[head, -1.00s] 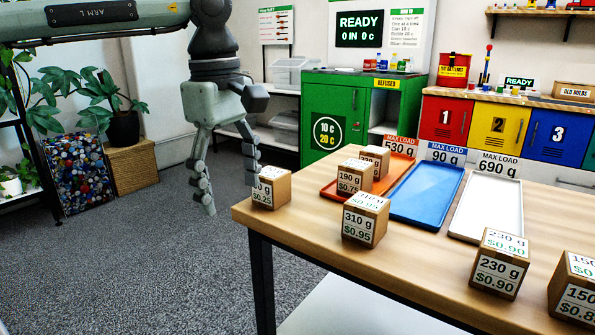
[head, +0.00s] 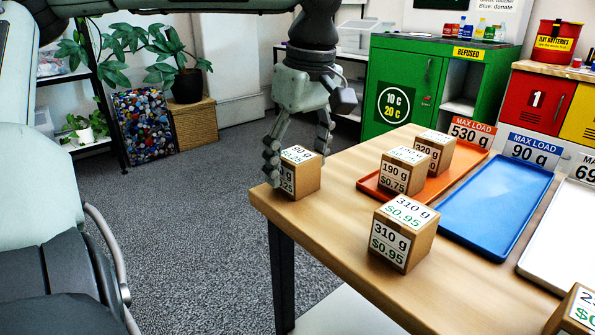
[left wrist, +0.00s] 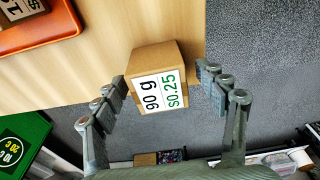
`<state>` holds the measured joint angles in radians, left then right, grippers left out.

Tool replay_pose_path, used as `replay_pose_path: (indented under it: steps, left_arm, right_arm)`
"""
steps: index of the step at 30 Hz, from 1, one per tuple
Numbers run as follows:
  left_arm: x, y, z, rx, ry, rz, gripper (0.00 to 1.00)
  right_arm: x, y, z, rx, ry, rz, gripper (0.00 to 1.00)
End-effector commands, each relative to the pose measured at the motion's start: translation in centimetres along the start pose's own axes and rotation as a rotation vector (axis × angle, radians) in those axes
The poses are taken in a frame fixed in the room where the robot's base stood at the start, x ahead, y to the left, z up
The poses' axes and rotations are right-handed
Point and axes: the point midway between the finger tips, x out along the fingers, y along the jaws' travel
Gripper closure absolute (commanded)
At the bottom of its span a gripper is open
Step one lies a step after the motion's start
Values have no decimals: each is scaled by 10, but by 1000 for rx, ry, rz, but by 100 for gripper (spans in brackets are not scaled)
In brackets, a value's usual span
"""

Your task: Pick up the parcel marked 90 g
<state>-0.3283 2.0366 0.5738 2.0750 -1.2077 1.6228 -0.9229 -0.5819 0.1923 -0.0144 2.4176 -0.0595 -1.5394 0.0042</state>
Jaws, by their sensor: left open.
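The parcel marked 90 g (head: 306,178) is a small brown box with a white label. It stands at the left corner of the wooden table (head: 340,205). In the left wrist view the parcel (left wrist: 155,75) shows its label "90 g $0.25" between my fingers. My left gripper (head: 297,158) is open around it, with one finger on each side. In the left wrist view the gripper (left wrist: 165,87) has gaps between both fingers and the parcel. The left finger partly hides the label's edge in the head view. My right gripper is out of view.
A 310 g parcel (head: 403,236) stands nearby on the table. The 190 g (head: 400,174) and 320 g (head: 434,152) parcels stand on the orange tray (head: 372,187). The blue tray (head: 497,205) is bare. A green cabinet (head: 405,75) stands behind.

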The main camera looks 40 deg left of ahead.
Motion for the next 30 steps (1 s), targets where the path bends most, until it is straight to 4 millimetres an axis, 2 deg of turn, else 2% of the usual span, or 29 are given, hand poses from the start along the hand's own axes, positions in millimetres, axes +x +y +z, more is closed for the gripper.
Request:
replay_pose_path:
  steps: [3, 11, 24, 30]
  left_arm:
    - [12, 0, 0, -1, -2, 0, 28]
    - [14, 0, 0, -1, -1, 1, 28]
    - [14, 0, 0, -2, -1, 1, 82]
    - [13, 0, 0, -2, -1, 2, 83]
  right_arm:
    - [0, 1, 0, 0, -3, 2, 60]
    - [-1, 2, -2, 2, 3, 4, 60]
    - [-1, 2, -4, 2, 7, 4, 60]
    - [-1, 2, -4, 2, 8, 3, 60]
